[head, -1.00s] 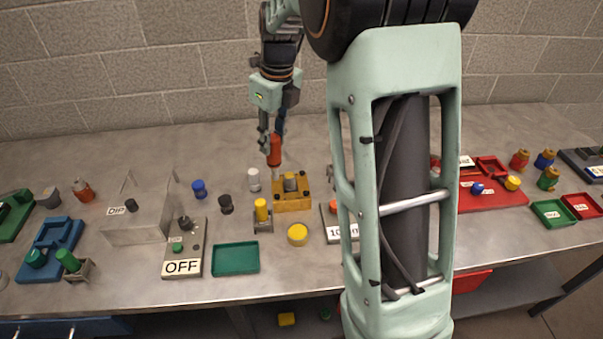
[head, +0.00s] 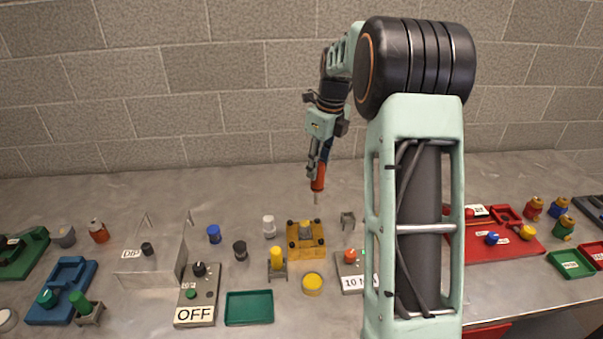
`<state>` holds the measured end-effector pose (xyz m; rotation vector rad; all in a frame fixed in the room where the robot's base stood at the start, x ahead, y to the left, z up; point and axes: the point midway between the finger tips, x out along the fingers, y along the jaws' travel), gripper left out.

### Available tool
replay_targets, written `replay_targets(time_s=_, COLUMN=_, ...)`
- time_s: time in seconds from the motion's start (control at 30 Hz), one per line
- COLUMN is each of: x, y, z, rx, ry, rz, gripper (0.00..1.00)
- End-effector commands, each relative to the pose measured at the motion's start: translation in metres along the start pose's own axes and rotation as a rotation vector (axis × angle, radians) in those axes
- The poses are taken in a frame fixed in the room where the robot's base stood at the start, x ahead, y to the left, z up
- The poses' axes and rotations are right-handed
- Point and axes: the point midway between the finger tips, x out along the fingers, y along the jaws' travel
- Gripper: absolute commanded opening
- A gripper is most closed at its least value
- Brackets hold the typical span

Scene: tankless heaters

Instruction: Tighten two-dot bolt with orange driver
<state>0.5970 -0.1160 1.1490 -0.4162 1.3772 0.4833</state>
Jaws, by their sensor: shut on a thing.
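My gripper (head: 319,170) is shut on the orange driver (head: 318,184) and holds it upright with the shaft pointing down. The driver's tip is in the air above and behind the yellow block (head: 306,240), apart from it. The block has dark bolts near its corners and a yellow raised piece in its middle. The dot marks on the bolts are too small to read, so I cannot tell which is the two-dot bolt.
An OFF switch box (head: 200,292), a green tray (head: 249,308) and a yellow round cap (head: 313,283) stand in front. A clear guard (head: 150,262) stands left. My arm hides part of the table.

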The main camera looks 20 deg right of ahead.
Motion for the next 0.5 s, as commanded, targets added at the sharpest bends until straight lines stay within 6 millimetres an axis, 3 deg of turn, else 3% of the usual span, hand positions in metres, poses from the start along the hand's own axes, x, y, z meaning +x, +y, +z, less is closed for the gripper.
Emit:
replay_targets(time_s=0.27, x=0.007, y=-0.006, z=-0.003, rx=0.000, ry=-0.002, rz=0.000, gripper=0.02)
replay_targets(time_s=0.5, x=0.026, y=-0.006, z=-0.006, rx=0.001, ry=-0.003, rz=0.000, gripper=0.02)
